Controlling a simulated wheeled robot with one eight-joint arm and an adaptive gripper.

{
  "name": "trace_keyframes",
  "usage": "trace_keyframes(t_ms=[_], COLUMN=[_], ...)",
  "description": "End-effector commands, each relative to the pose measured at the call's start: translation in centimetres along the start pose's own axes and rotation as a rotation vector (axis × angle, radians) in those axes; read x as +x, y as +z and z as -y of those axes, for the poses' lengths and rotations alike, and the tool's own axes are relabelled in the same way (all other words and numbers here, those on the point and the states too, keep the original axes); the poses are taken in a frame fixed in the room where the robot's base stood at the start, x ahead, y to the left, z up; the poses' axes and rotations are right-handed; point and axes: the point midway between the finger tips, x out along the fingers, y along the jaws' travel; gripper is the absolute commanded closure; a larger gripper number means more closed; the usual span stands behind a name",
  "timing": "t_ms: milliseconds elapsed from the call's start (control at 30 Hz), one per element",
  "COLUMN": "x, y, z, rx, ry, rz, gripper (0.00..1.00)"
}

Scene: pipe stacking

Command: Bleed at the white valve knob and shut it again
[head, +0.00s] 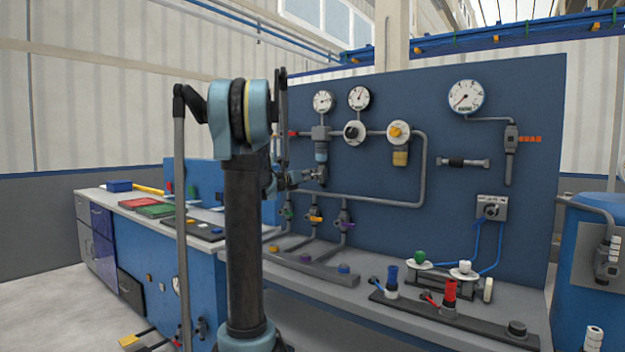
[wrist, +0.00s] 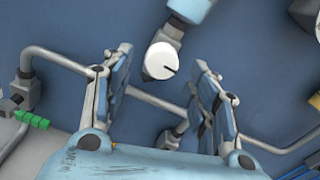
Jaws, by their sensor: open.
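The white valve knob (wrist: 163,58) is a round white disc with a black mark, seen in the wrist view below a light blue bowl (wrist: 190,8). It lies between the lines of my two open fingers, and my gripper (wrist: 162,72) does not touch it visibly. In the head view my gripper (head: 306,178) is in front of the blue panel, just below the blue filter bowl (head: 321,150). The knob cannot be made out there, as my gripper is in front of that spot.
Grey pipes (wrist: 160,102) run near the fingers in the wrist view. A green-handled valve (head: 288,213) sits below my gripper. Gauges (head: 466,97) and regulators (head: 398,132) are mounted on the panel (head: 470,200). The bench below carries valves and a white knob (head: 464,267).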

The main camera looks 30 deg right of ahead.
Motion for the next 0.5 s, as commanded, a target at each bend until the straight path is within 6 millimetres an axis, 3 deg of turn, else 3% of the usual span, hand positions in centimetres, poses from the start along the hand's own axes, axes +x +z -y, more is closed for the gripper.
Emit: trace_keyframes(t_ms=[200,500], x=[2.8,3.9], y=[0.0,0.0], z=[0.1,0.0], rx=[0.0,0.0], ry=[-0.001,-0.001], rz=[0.0,0.0], gripper=[0.46,0.46])
